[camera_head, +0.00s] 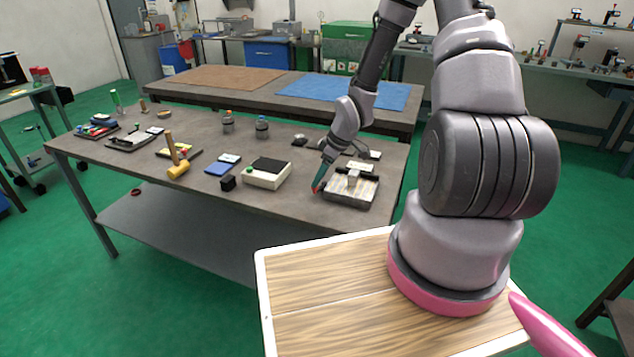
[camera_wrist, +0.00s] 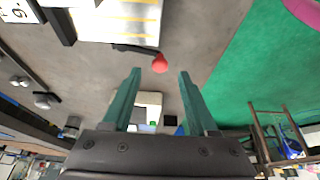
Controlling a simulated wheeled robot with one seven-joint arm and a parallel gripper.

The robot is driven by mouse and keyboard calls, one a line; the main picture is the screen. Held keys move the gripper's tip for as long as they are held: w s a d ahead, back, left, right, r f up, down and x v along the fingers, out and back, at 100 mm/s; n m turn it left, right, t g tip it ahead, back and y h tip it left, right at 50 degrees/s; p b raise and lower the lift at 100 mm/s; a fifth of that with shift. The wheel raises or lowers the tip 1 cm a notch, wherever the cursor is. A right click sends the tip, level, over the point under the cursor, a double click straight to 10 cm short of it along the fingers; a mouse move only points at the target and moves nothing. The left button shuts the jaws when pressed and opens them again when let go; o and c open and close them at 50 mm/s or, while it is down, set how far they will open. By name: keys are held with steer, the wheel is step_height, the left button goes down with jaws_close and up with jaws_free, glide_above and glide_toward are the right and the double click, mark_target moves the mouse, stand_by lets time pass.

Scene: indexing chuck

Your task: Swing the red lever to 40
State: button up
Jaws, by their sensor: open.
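The indexing chuck (camera_head: 350,193) stands on the near right part of the grey workbench, a grey block with a pale, marked plate. In the wrist view its plate (camera_wrist: 120,22), white with yellow marks, is at the top, partly cut off. The red lever shows as a round red knob (camera_wrist: 160,63) on a thin dark arm (camera_wrist: 134,49) beside the plate. My gripper (camera_wrist: 160,74) is open, its two teal fingers on either side of the knob's line, the knob just at the tips. In the head view my gripper (camera_head: 321,182) is at the chuck's left edge. Scale numbers are too small to read.
A white box with a dark top (camera_head: 268,172) stands left of the chuck. A mallet (camera_head: 176,160), a blue pad (camera_head: 222,165) and several other items lie further left. Small dark objects lie behind the chuck. The workbench's front edge (camera_head: 290,224) is close by.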

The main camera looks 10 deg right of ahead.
steer(key=shift+x, duration=1.5)
jaws_close()
stand_by(0.4)
